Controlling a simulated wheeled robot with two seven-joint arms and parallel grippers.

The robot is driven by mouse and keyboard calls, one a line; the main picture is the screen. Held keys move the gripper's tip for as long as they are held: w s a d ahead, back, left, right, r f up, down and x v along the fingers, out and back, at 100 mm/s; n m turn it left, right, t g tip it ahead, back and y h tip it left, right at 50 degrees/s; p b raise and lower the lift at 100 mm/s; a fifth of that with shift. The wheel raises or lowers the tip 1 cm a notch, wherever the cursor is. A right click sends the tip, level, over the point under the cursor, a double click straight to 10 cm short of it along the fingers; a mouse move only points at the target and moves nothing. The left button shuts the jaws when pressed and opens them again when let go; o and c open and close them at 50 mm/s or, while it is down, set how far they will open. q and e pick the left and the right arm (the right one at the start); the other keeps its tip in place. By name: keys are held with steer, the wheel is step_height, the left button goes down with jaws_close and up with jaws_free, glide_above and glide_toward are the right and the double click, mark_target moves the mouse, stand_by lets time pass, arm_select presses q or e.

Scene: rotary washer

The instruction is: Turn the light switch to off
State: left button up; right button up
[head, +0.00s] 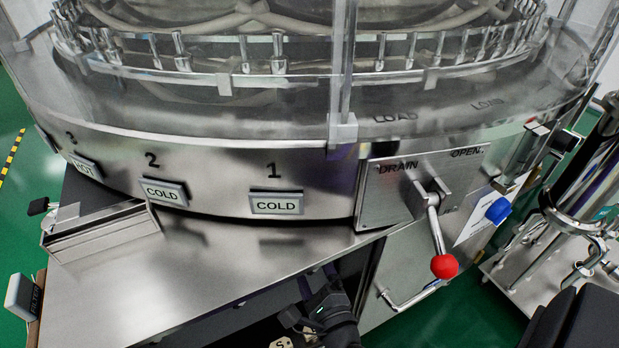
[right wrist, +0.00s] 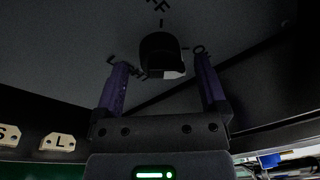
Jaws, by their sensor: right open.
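The light switch is a dark rotary knob (right wrist: 162,54) on a dark panel (right wrist: 230,30) in the right wrist view. Lettering around it is dim and only partly legible. A pale patch shows at the knob's lower right edge. My right gripper (right wrist: 158,80) has its two purple fingers apart, one on each side of the knob, with nothing held. I cannot tell whether either finger touches it. In the head view my right gripper (head: 318,285) is at the underside of the steel machine's front edge, and the switch is hidden there. My left gripper is not in view.
The steel washer (head: 220,160) fills the head view. A red-ended drain lever (head: 443,266) and a bent handle (head: 410,298) lie right of my right gripper. Lettered plates (right wrist: 60,141) sit left of it in the wrist view. Green floor shows at far left.

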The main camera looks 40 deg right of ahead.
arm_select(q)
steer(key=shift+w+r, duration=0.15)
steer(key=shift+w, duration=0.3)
arm_select(e)
steer(key=shift+w+d, duration=0.15)
steer(key=shift+w, duration=0.25)
steer(key=c, duration=1.2)
